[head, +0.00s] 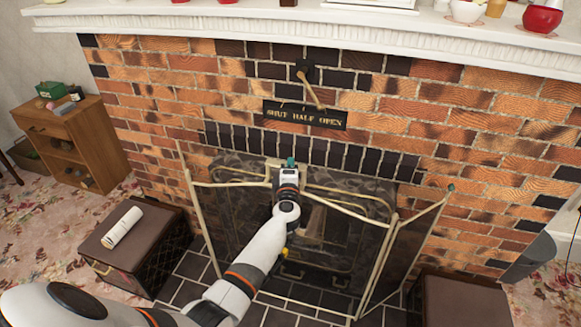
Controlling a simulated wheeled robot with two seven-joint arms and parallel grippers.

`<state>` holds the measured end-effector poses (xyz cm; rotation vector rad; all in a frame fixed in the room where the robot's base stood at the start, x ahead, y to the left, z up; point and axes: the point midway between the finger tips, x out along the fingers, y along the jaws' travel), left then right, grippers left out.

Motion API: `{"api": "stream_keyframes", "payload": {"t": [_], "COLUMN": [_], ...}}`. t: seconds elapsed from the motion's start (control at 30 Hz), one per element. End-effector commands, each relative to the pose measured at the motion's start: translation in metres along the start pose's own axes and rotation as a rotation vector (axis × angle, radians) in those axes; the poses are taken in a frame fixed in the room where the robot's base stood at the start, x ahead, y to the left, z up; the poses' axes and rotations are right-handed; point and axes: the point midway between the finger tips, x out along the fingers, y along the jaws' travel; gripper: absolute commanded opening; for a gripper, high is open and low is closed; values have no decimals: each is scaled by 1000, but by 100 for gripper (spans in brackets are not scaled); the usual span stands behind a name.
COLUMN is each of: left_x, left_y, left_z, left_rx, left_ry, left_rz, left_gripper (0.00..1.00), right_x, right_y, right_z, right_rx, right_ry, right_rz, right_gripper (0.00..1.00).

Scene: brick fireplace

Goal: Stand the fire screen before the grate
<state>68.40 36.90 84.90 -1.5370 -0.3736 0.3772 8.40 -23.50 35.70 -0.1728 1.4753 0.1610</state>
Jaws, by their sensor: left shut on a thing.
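The fire screen (404,252) is a folding screen with a pale brass frame and dark see-through mesh. It stands across the fireplace opening, with its side panels angled. My left gripper (288,167) is shut on the middle of its top edge. My left arm covers part of the middle panel. The grate is behind the mesh and partly hidden; I cannot make out its shape clearly. I cannot tell whether the screen's feet touch the dark hearth tiles (287,302). My right gripper is not in view.
A dark box seat (130,244) with a rolled paper (122,227) stands left of the hearth; another dark box (462,303) stands at the right. A sign (304,115) and lever (311,88) are on the bricks above. The mantel (200,18) overhangs, carrying bowls and ornaments.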

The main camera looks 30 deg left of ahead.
Motion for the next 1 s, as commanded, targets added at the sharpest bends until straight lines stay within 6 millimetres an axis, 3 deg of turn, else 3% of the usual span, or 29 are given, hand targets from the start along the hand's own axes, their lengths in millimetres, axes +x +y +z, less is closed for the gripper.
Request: {"api": "stream_keyframes", "payload": {"t": [0.03,1.0], "left_x": [2,2], "left_y": [-6,4], "left_z": [0,-1], "left_rx": [-1,-1], "left_ry": [0,0], "left_rz": [-12,-12], "left_gripper": [0,0], "right_x": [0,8], "right_y": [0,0], "right_z": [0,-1], "right_rx": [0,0], "right_ry": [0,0], "right_rz": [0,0], "right_gripper": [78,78]}}
